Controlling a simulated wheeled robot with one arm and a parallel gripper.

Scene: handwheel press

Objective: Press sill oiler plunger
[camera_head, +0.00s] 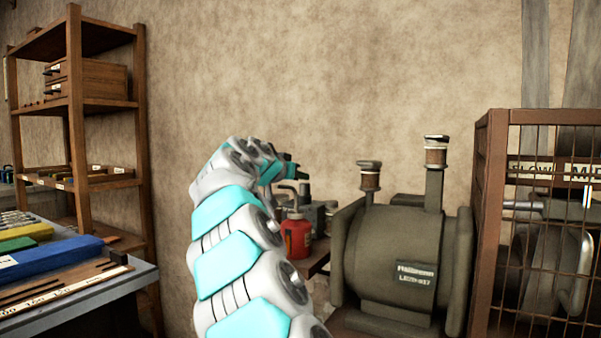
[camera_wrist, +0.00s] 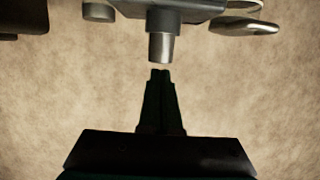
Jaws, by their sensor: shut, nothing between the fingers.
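My gripper (camera_wrist: 161,74) is shut and empty; its dark fingertips point at a short silver cylinder (camera_wrist: 161,46) in the wrist view. A narrow gap seems to show between them. The cylinder sticks out of a dark grey body (camera_wrist: 180,12); I cannot tell for sure whether it is the oiler plunger. In the head view my gripper (camera_head: 292,170) is small and partly hidden behind my arm, above a red can (camera_head: 297,238) with a dark top. Grey parts (camera_head: 318,216) stand beside the can. No plunger can be clearly told in the head view.
A dark motor (camera_head: 400,255) with two capped brown cups (camera_head: 370,180) stands right of the can. A rusty mesh cage (camera_head: 492,220) is at the far right. A wooden shelf (camera_head: 75,130) and a bench with a blue box (camera_head: 50,258) are at the left.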

